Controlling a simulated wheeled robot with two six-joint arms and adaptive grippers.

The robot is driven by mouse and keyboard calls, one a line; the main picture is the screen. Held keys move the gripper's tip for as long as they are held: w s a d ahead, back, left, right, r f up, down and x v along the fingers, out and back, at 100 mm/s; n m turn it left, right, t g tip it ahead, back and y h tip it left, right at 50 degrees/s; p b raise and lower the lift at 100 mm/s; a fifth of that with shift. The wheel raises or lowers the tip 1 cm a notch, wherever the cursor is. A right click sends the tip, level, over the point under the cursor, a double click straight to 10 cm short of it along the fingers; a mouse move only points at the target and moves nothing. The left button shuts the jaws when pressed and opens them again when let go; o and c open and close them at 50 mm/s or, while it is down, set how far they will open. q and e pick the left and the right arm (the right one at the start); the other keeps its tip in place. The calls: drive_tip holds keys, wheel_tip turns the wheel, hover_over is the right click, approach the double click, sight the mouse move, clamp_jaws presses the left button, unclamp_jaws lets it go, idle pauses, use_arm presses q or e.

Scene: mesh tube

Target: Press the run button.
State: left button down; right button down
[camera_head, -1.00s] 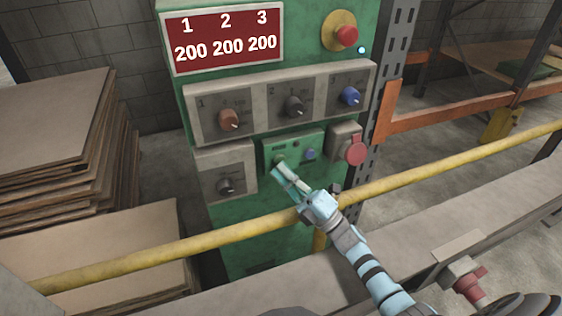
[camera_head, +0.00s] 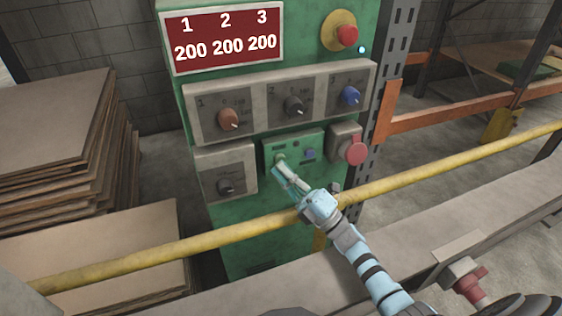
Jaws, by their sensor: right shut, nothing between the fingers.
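A green control box (camera_head: 270,149) sits on the front of the green machine cabinet. At its left is a small round green button (camera_head: 280,159), under a label too small to read; it may be the run button. A blue button (camera_head: 309,154) is to its right. My right gripper (camera_head: 278,170) is shut and empty, its tips just below the round green button. I cannot tell whether they touch the panel. My left gripper is not in view.
A yellow rail (camera_head: 420,179) crosses in front of the cabinet, with my right arm reaching over it. Dials (camera_head: 228,120) and a red stop button (camera_head: 347,36) are above the box. A red round knob (camera_head: 356,150) is at its right. Stacked boards (camera_head: 50,130) stand left.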

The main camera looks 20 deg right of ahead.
drive_tip(key=shift+w, duration=0.25)
drive_tip(key=shift+s, duration=0.4)
drive_tip(key=s+p, duration=0.3)
drive_tip(key=s, duration=0.3)
drive_tip(key=shift+a, duration=0.2)
idle(0.6)
